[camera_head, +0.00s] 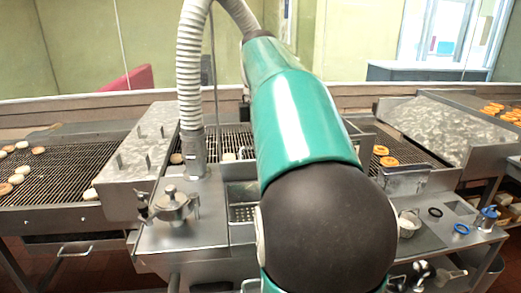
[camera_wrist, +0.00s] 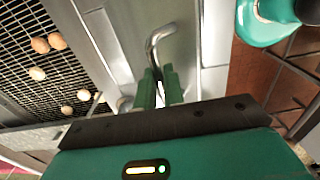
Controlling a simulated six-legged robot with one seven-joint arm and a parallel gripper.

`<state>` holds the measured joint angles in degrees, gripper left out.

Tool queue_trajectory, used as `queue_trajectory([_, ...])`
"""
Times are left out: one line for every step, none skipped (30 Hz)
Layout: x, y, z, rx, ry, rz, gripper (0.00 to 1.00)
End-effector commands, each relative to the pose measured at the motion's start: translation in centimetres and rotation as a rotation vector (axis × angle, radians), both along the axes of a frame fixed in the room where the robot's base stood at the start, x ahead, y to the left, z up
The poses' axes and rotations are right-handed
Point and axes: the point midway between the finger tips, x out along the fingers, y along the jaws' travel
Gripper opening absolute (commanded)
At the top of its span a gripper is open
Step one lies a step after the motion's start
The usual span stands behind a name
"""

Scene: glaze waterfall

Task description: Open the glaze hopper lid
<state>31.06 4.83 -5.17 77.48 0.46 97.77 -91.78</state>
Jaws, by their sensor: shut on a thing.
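In the wrist view, my gripper (camera_wrist: 160,76) has its two green fingers shut on a bent metal handle (camera_wrist: 158,36). The handle stands out from a pale steel surface. The frames do not clearly show whether it belongs to the glaze hopper lid. In the head view, a round steel lid (camera_head: 173,204) with a knob on top sits on the steel cabinet left of my arm and looks closed. My arm hides the middle of that view, and my gripper does not show there.
A wire conveyor (camera_head: 62,175) with pale donuts (camera_head: 18,178) runs at the left. Glazed donuts (camera_head: 389,161) lie on the right conveyor. A ribbed hose (camera_head: 190,80) drops to the cabinet left of my arm. Small items, including a blue ring (camera_head: 461,229), lie on the right counter.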

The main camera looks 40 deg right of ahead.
Motion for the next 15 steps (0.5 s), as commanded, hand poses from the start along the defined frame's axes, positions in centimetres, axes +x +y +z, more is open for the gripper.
queue_trajectory([0.2,-0.2,0.3,-0.001,0.0,-0.001,0.0])
queue_trajectory([0.4,-0.3,0.4,-0.002,-0.001,0.0,0.0])
queue_trajectory([0.6,-0.4,0.6,-0.003,-0.002,0.0,0.0])
queue_trajectory([0.7,-0.5,0.7,-0.003,-0.002,0.0,0.0])
queue_trajectory([0.7,-0.6,0.7,-0.003,-0.002,0.0,0.0])
queue_trajectory([0.8,-0.6,0.8,-0.003,-0.002,0.0,0.0])
queue_trajectory([0.8,-0.6,0.9,-0.003,-0.002,0.0,0.0])
queue_trajectory([0.9,-0.6,0.9,-0.003,-0.002,0.0,0.0])
queue_trajectory([0.9,-0.7,0.9,-0.002,-0.001,0.0,0.0])
queue_trajectory([1.0,-0.7,0.9,-0.002,-0.001,0.0,0.0])
queue_trajectory([1.1,-0.8,1.0,-0.002,-0.001,0.0,0.0])
queue_trajectory([1.2,-0.9,1.0,-0.002,-0.001,0.0,0.0])
queue_trajectory([1.4,-1.0,1.1,-0.003,-0.002,0.0,0.0])
queue_trajectory([1.6,-1.1,1.2,-0.003,-0.002,0.0,0.0])
queue_trajectory([1.9,-1.3,1.3,-0.003,-0.002,0.0,0.0])
